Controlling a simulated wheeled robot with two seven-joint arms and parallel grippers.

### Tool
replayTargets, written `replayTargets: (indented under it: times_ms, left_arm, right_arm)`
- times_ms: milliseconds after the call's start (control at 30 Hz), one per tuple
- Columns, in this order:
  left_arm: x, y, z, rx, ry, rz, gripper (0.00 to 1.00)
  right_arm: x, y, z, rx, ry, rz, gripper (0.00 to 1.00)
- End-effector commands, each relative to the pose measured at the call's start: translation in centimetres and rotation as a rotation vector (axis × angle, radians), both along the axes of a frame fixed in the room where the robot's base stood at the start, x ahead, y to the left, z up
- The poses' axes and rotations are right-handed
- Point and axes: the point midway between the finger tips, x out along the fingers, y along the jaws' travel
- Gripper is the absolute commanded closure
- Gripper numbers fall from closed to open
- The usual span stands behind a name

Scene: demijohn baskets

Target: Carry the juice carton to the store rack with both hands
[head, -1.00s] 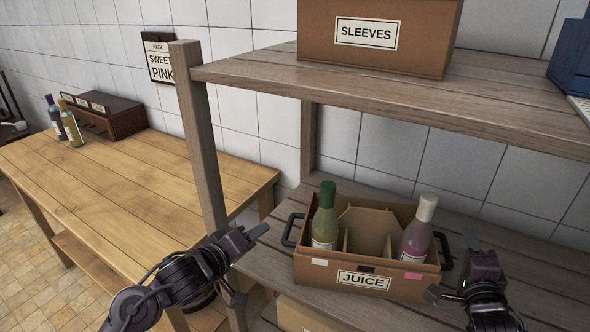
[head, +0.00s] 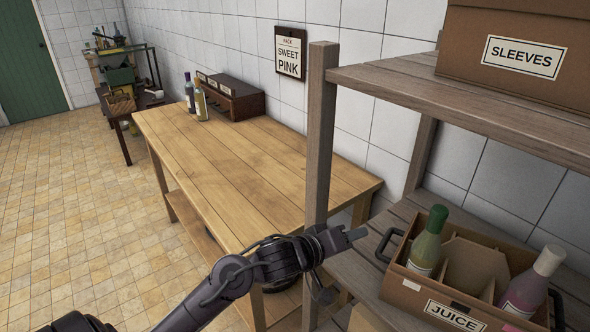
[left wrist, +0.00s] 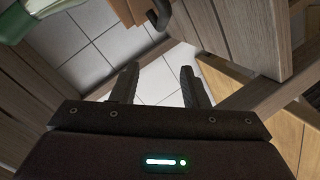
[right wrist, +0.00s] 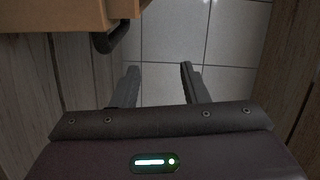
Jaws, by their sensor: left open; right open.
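The juice carton (head: 455,296), a brown box labelled JUICE with cardboard dividers, sits on the lower shelf of the wooden store rack (head: 321,140). It holds a green-capped bottle (head: 427,243) and a white-capped pinkish bottle (head: 528,285). A dark handle (head: 388,245) is on its left end, and part of another shows at the right. My left gripper (head: 354,236) is open and empty, just left of the carton and apart from its handle. My right gripper is out of the head view; in the right wrist view (right wrist: 158,85) it is open and empty near a dark handle (right wrist: 112,38).
A SLEEVES box (head: 515,55) stands on the upper shelf. A wooden table (head: 240,160) left of the rack carries two bottles and a dark box (head: 228,97). A cluttered bench (head: 125,90) stands far back left. The tiled floor (head: 75,210) at left is clear.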

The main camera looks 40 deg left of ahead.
Motion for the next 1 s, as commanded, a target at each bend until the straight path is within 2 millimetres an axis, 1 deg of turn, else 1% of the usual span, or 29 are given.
replayTargets:
  times_ms: [33, 400, 600, 1000]
  left_arm:
    - [0.0, 0.0, 0.3, 0.0, 0.0, 0.0, 0.59]
    - [0.0, 0.0, 1.5, 0.0, 0.0, 0.0, 0.59]
    - [0.0, 0.0, 2.0, 0.0, 0.0, 0.0, 0.59]
    - [0.0, 0.0, 2.0, 0.0, 0.0, 0.0, 0.59]
  right_arm:
    - [-0.3, -0.3, 0.1, -0.001, 0.001, 0.0, 0.6]
    - [-1.8, -2.4, 0.2, -0.001, 0.002, 0.0, 0.6]
    - [-2.5, -3.2, 0.3, 0.0, 0.0, 0.001, 0.6]
    - [-2.6, -3.4, 0.2, 0.0, -0.001, 0.002, 0.6]
